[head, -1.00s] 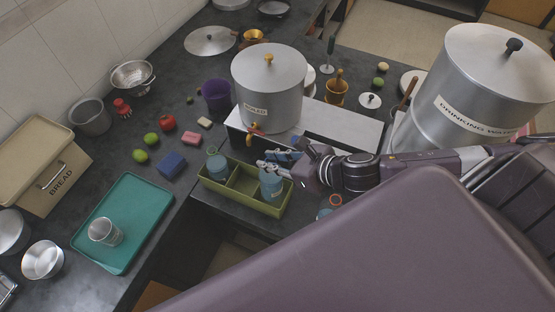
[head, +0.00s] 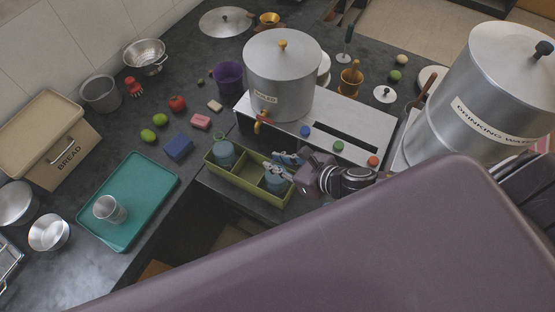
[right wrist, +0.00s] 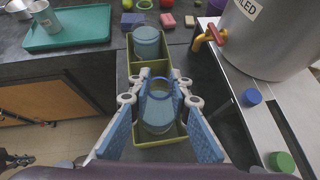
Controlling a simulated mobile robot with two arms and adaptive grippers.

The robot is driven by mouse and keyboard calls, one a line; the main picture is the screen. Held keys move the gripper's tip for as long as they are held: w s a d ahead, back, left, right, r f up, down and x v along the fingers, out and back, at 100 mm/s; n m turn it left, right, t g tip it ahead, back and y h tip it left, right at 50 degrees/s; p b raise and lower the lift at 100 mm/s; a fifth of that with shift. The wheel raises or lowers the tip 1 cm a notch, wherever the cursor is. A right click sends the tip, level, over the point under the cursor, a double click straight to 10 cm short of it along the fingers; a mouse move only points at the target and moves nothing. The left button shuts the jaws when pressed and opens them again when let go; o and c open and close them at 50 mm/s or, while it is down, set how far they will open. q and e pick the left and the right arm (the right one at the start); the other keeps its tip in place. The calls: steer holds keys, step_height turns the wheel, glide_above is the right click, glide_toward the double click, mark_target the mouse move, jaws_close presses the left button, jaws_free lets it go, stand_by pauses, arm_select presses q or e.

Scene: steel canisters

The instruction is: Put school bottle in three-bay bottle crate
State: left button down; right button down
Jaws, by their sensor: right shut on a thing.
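The olive-green three-bay bottle crate (head: 234,186) sits on the dark counter below the large steel pot. A blue school bottle (head: 275,184) is in its right end bay, with its lower part hidden by the crate wall. My right gripper (head: 283,166) is shut on this bottle near its top. In the right wrist view the blue finger pads lie on either side of the bottle (right wrist: 158,118), with its loop handle standing up between them. A second blue bottle (head: 224,153) stands in the left end bay. The middle bay looks empty. My left gripper is not in view.
The steel pot (head: 283,85) with a tap stands on a white-topped unit (head: 340,125) just behind the crate. A purple cup (head: 228,78), a blue block (head: 178,148) and a teal tray (head: 135,205) with a metal cup lie to the left. A drinking-water urn (head: 485,110) stands at right.

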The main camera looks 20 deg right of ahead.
steer(key=c, duration=1.9)
jaws_free()
steer(key=shift+f, duration=0.15)
steer(key=shift+c, duration=0.2)
steer(key=shift+o, duration=0.7)
steer(key=shift+w+d, duration=0.1)
steer(key=shift+d, duration=0.05)
steer(key=shift+r, duration=0.25)
steer(key=shift+s, duration=0.45)
steer(key=b+v, duration=0.2)
steer(key=v, duration=0.9)
steer(key=shift+r, duration=0.25)
